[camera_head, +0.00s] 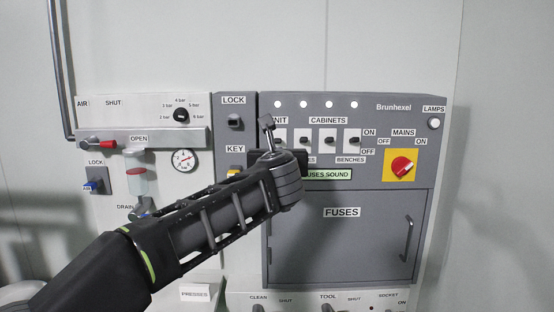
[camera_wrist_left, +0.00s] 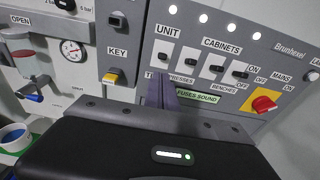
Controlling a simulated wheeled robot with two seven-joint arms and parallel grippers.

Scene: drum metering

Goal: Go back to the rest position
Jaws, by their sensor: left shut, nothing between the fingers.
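My left arm comes in from the lower left in the head view and reaches up to the grey switch panel (camera_head: 375,120). My left gripper (camera_head: 267,122) is shut and empty in front of the panel's left part, by the UNIT label. In the left wrist view its shut fingers (camera_wrist_left: 161,92) stand just below the UNIT switch (camera_wrist_left: 163,58). I cannot tell whether they touch the panel. In the head view the gripper and wrist hide the UNIT switch and part of the labels. My right gripper is not in view.
The panel carries cabinet switches (camera_head: 330,141), a red MAINS knob (camera_head: 402,166) on yellow and several lit white lamps (camera_head: 303,104). Below is the FUSES door (camera_head: 340,245) with a protruding handle (camera_head: 406,238). Left are a gauge (camera_head: 183,160) and a red-handled valve (camera_head: 101,144).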

